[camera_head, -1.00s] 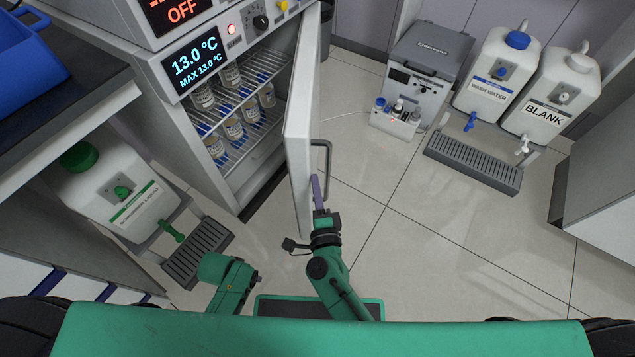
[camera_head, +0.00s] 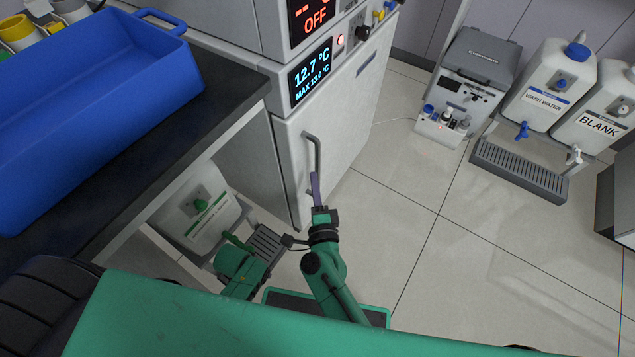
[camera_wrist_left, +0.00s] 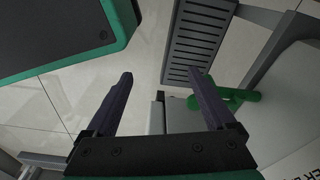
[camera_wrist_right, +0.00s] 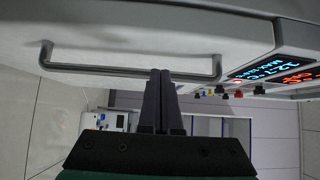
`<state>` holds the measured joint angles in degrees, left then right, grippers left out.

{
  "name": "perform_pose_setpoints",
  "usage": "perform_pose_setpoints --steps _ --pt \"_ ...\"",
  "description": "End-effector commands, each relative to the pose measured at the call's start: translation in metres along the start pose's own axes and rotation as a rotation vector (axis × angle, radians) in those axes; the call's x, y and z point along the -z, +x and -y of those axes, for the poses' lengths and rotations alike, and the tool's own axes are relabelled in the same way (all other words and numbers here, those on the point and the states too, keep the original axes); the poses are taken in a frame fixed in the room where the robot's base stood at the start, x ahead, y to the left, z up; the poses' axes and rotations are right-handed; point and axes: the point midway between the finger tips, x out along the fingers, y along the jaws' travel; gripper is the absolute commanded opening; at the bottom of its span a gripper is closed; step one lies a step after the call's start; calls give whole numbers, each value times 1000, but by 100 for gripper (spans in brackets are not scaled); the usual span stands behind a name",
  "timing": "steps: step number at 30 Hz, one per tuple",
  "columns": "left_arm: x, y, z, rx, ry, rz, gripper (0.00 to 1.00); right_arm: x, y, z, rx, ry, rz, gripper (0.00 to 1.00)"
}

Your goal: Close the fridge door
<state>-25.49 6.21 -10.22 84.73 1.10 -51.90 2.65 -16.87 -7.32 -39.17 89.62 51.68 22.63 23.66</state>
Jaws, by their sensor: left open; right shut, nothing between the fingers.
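The fridge door (camera_head: 345,115) in the head view is a light grey panel lying flush against the fridge front, with no shelf or bottle showing. Its handle (camera_head: 312,155) is a grey bar near the door's left side. My right gripper (camera_head: 316,180) is shut and empty, its fingertips at the lower end of the handle. In the right wrist view the shut fingers (camera_wrist_right: 160,75) overlap the handle bar (camera_wrist_right: 120,70); whether they touch cannot be told. My left gripper (camera_wrist_left: 160,85) is open and empty in the left wrist view, above the floor and a drip tray.
A black counter (camera_head: 215,85) with a blue bin (camera_head: 90,110) stands at left. A white canister (camera_head: 195,215) sits below it.

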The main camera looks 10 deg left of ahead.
Motion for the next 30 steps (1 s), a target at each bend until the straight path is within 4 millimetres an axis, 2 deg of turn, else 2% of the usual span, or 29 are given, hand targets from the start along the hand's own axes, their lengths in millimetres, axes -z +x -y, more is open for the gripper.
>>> perform_pose_setpoints --steps 10,14,17,24,27,30 --pt "0 0 -1 -1 1 0 89 0 0 0 0 0 0 0" --pt "1 -2 -1 -1 1 -5 89 0 -10 0 -2 -1 0 0" --pt "-4 2 1 2 2 -3 89 0 -32 0 -4 -2 2 0" --pt "-15 11 2 4 6 3 89 0 -105 -1 -5 -1 3 0" --pt "-16 12 2 4 7 3 89 0 -127 0 -3 -2 2 0" --pt "-17 13 2 4 7 2 89 0 -141 0 -1 -1 1 0"
